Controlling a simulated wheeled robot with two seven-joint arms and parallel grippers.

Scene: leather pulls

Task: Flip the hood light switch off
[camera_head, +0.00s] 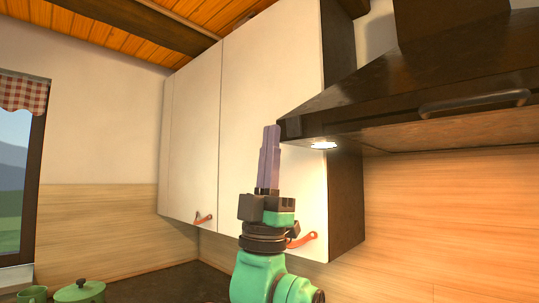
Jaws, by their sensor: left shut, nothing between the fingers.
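The dark range hood (420,90) fills the upper right of the head view. A lit white lamp (323,145) shows on its underside near the left end. I cannot make out the light switch. My left gripper (271,132) points upward, its purple fingers shut and empty. In the picture its tips are just left of the hood's front left corner; I cannot tell whether they touch it. The gripper covers part of the white cabinet door behind. My right gripper is not in view.
White wall cabinets (192,140) with orange leather pulls (203,218) hang behind and left of the gripper. A bar handle (474,103) runs along the hood's front. A green pot (80,291) and a green mug (33,294) stand at the lower left.

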